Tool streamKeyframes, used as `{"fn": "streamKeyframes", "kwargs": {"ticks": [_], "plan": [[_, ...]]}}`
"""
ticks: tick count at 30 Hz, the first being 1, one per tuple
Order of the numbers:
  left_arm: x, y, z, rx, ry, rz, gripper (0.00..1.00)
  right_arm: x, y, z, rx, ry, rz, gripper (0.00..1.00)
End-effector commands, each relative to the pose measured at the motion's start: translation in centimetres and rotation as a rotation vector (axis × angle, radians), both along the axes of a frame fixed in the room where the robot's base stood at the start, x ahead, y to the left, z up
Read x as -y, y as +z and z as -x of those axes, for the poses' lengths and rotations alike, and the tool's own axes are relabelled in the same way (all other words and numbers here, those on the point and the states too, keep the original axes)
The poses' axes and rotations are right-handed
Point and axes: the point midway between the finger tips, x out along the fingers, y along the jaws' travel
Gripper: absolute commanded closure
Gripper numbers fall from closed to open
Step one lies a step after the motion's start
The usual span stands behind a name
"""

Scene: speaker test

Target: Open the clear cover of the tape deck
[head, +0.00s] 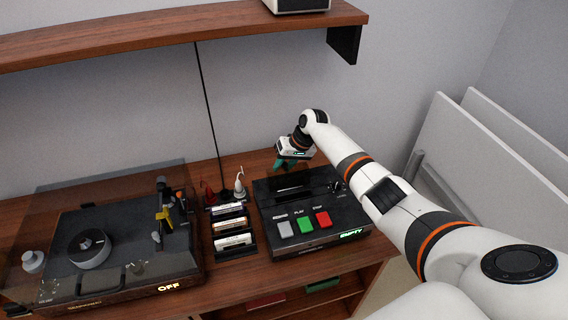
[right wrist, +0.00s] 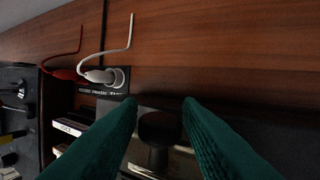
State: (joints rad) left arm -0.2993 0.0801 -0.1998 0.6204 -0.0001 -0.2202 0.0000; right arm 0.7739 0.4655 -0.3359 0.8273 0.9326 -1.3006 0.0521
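The black tape deck (head: 268,222) sits on the right part of the wooden cabinet top, with grey, green and red buttons and a lit "EMPTY" display. Its cover area (head: 296,187) is dark at the back of its top; I cannot tell clearly whether the cover is raised. My right gripper (head: 285,164) is over the deck's back edge, its teal fingers pointing down. In the right wrist view its fingers (right wrist: 160,104) are apart, with a dark rounded knob (right wrist: 158,128) showing between them; contact is unclear. My left gripper is out of view.
A turntable (head: 130,225) with a lit "OFF" sign stands on the left under a clear lid. A cassette rack (head: 236,251), red plug (head: 209,191) and white plug (head: 240,183) lie left of the deck. A wooden shelf (head: 180,32) overhangs the back.

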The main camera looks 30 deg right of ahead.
Motion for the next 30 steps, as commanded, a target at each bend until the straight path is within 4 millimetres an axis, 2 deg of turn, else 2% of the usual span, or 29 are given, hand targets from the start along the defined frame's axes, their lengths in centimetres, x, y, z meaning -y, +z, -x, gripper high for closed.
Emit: {"fn": "streamKeyframes", "kwargs": {"ticks": [9, 13, 17, 24, 30], "plan": [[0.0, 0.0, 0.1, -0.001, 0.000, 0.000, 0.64, 0.0, 0.3, -0.1, 0.004, 0.000, -0.001, 0.60], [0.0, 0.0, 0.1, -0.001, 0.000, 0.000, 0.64, 0.4, 1.0, 0.1, 0.004, 0.000, -0.001, 0.60], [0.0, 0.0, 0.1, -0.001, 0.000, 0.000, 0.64, 1.1, 2.9, 0.6, 0.007, 0.000, 0.002, 0.60], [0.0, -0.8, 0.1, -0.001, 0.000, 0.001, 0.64, 2.8, 7.4, 2.0, 0.005, 0.000, 0.000, 0.60], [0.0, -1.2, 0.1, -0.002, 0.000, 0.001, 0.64, 3.7, 10.1, 2.8, 0.003, 0.001, -0.001, 0.60]]}}
